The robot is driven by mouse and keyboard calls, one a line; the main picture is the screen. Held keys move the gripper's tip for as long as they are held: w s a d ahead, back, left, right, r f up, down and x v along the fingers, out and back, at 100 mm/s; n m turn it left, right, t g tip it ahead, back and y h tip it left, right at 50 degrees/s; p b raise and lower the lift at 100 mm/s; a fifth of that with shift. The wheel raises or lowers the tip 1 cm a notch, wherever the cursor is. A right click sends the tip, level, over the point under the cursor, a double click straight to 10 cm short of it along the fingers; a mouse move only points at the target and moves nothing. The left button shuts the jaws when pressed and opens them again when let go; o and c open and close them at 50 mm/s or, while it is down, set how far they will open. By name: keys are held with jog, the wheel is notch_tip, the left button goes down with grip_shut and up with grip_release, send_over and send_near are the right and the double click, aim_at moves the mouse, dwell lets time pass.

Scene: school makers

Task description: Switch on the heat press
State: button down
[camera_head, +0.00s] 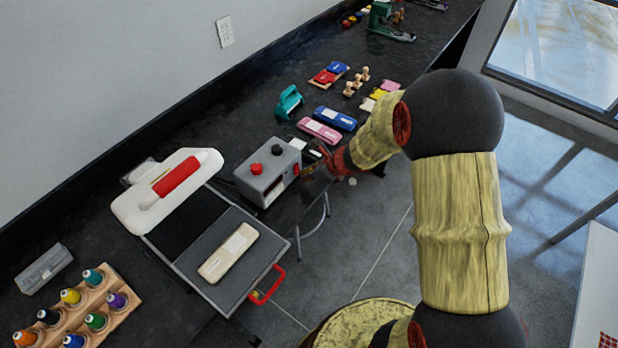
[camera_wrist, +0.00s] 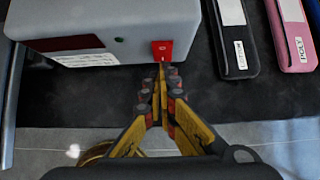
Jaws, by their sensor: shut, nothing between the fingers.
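The heat press (camera_head: 165,188) stands on the black counter at the left, with a white top, a red handle and a grey lower plate. A grey control box (camera_head: 268,172) with a red and a dark knob sits to its right. In the wrist view the box (camera_wrist: 90,22) shows a red rocker switch (camera_wrist: 162,50), a small green light and a dark display on its front. My gripper (camera_wrist: 160,72) is shut and empty, its fingertips right at the switch's lower edge. I cannot tell whether they touch it. In the head view my gripper (camera_head: 308,171) is beside the box's right side.
A cream case (camera_head: 228,252) lies on the grey plate. Pink (camera_head: 318,131) and blue (camera_head: 335,118) cases lie behind the box. A teal tool (camera_head: 288,102) stands nearby. A wooden rack of thread spools (camera_head: 125,305) is at the front left. A red pull handle (camera_head: 268,286) juts out past the counter edge.

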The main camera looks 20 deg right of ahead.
jog(key=shift+w+a+f, duration=0.2)
jog(key=shift+w, duration=0.1)
jog(key=shift+r, duration=0.1)
jog(key=shift+r+p, duration=0.6)
jog(key=shift+r, duration=0.2)
